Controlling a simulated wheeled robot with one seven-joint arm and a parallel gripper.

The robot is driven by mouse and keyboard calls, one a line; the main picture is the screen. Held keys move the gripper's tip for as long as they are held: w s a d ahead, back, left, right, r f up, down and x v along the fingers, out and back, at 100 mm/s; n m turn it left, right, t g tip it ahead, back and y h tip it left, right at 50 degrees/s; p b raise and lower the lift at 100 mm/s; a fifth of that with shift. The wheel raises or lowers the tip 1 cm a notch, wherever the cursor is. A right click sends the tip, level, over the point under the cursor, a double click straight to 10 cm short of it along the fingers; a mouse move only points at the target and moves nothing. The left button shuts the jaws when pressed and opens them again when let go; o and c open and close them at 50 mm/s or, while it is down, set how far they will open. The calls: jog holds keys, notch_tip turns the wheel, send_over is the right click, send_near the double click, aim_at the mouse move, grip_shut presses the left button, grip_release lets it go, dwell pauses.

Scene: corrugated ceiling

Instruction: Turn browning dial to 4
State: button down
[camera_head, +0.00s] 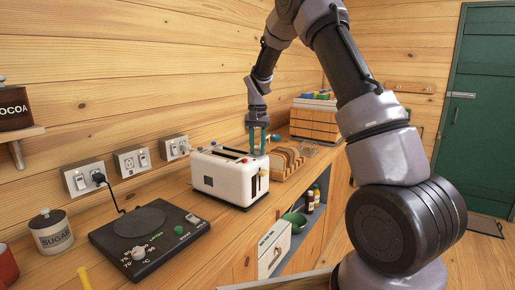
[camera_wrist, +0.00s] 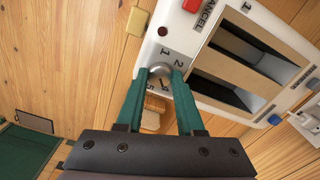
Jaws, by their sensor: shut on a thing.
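The white toaster (camera_head: 208,180) stands on the wooden counter, with two slots on top. In the wrist view its white top (camera_wrist: 194,40) shows at the upper middle and right. The round grey browning dial (camera_wrist: 160,71) sits near the toaster's corner, with printed numbers around it; 1, 2 and 5 are legible, others are partly hidden by the fingers. My gripper (camera_wrist: 161,76) has its green fingers shut on the dial, one on each side. In the head view my gripper (camera_head: 257,142) reaches down at the toaster's far end, and the dial is hidden. I cannot tell the dial's pointer setting.
A red CANCEL button (camera_wrist: 191,5) is near the dial. A wooden rack with bread slices (camera_head: 289,158) stands just beyond the toaster, and a wooden crate (camera_head: 314,124) behind it. A black hot plate (camera_head: 150,240) and sugar jar (camera_head: 52,232) are nearer.

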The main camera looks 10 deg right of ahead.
aim_at(258, 151)
jog(key=c, duration=0.5)
grip_release()
notch_tip(258, 151, up, 11)
jog(key=shift+f, duration=0.1)
